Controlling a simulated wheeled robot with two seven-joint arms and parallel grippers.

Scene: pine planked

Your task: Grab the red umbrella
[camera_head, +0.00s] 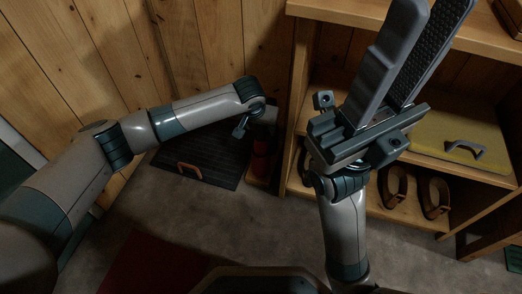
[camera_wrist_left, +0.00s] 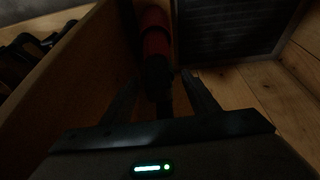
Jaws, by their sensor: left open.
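The red umbrella (camera_head: 260,163) stands in the narrow corner beside the shelf's left side in the head view, partly hidden by my left wrist. In the left wrist view the umbrella (camera_wrist_left: 155,42) shows a red body and a dark lower part reaching between my fingers. My left gripper (camera_wrist_left: 160,82) is open, with one finger on each side of that dark part. I cannot tell whether either finger touches it. In the head view the left gripper's fingers are mostly hidden behind the wrist. My right gripper (camera_head: 432,15) is raised close to the head camera, open and empty.
A wooden shelf (camera_head: 300,185) stands right of the umbrella, with brown shoes or sandals (camera_head: 434,197) and a yellow case (camera_head: 455,140). Grey floor (camera_head: 255,225) is bare in front.

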